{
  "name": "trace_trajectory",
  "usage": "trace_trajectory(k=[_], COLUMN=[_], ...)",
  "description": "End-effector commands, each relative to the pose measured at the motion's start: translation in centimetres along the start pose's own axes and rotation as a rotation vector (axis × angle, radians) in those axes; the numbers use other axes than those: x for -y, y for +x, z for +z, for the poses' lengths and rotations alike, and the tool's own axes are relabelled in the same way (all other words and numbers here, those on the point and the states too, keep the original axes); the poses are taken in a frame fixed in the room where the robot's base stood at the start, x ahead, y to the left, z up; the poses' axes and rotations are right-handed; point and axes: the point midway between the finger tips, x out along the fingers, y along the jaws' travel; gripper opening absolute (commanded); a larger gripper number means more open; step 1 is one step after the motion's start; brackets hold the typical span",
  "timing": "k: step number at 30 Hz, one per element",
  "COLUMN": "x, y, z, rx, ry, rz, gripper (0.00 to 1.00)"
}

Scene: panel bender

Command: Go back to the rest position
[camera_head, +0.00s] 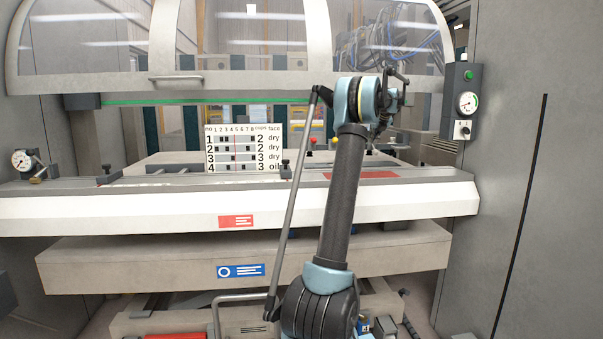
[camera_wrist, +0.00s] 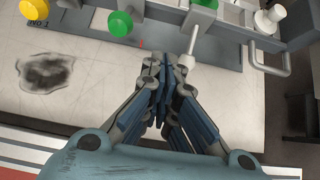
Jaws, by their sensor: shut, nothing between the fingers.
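My gripper (camera_wrist: 166,75) is in the lower middle of the wrist view, its fingers drawn together with nothing between them. Below it lies a pale panel surface (camera_wrist: 95,75) with a dark smudge (camera_wrist: 45,70) on the left. Green knobs (camera_wrist: 121,23) and a yellow knob (camera_wrist: 33,9) stand beyond the fingertips. In the head view my arm rises in front of the machine, and my gripper (camera_head: 398,85) is partly hidden behind the wrist, at the height of the raised clear guard (camera_head: 245,40).
A white machine beam (camera_head: 130,210) crosses in front, with a number chart (camera_head: 243,148) standing behind it. A gauge box (camera_head: 466,103) is on the right post, and another gauge (camera_head: 22,160) is at left. In the wrist view a metal handle (camera_wrist: 268,62) juts out at right.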

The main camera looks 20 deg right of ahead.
Motion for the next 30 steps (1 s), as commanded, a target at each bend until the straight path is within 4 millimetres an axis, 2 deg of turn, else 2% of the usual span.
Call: trace_trajectory(k=[2, 5, 8, 14, 18, 23, 30], x=[-0.3, -1.8, -4.8, -12.5, -17.6, -22.9, -30.0], y=[-0.1, -0.5, -1.5, -4.3, -6.5, -8.9, -12.7], z=[0.0, -0.3, -0.9, -3.5, -6.0, -9.6, -16.1], rx=[-0.002, -0.011, -0.028, -0.072, -0.098, -0.12, -0.141], ry=[-0.008, -0.056, -0.156, -0.439, -0.642, -0.871, -1.215], rz=[0.002, 0.011, 0.029, 0.084, 0.127, 0.181, 0.27], gripper=[0.0, 0.0, 0.0, 0.0, 0.0, 0.0, 0.0])
